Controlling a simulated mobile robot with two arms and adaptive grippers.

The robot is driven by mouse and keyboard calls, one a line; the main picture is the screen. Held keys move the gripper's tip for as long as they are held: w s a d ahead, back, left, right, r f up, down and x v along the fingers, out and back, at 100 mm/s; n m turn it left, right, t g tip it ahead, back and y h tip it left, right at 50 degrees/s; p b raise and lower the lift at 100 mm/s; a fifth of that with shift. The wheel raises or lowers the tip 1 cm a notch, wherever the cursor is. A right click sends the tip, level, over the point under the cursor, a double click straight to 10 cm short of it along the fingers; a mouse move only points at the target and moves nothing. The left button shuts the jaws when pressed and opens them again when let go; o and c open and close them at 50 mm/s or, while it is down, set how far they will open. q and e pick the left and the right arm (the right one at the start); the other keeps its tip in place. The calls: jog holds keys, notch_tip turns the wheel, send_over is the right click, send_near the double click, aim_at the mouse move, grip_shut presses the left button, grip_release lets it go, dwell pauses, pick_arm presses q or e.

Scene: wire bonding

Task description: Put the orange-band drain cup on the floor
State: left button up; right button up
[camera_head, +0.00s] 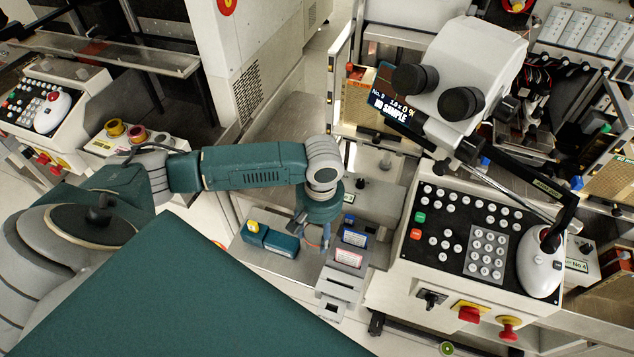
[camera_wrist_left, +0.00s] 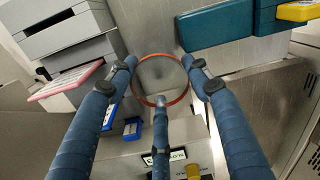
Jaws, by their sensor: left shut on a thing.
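The orange-band drain cup (camera_wrist_left: 177,101) shows in the left wrist view as a round, grey-looking cup with an orange ring around it. My left gripper (camera_wrist_left: 159,63) has its blue-grey fingers around this cup and is shut on it. In the head view my left gripper (camera_head: 326,232) is at the end of the green arm, pointing down beside the grey drawer units. The cup is mostly hidden there. Pale floor (camera_head: 290,288) shows in front of the low metal shelf in the head view. My right gripper is in neither view.
A teal box with a yellow part (camera_head: 270,241) sits on the low shelf left of the gripper. Grey drawers with blue and pink labels (camera_head: 347,258) stand close on the right. The keypad console (camera_head: 450,240) is further right. A small green-rimmed round thing (camera_head: 446,348) is at the bottom edge.

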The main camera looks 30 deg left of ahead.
pick_arm(q)
jog(key=shift+f, duration=0.1)
jog(key=o, duration=1.2)
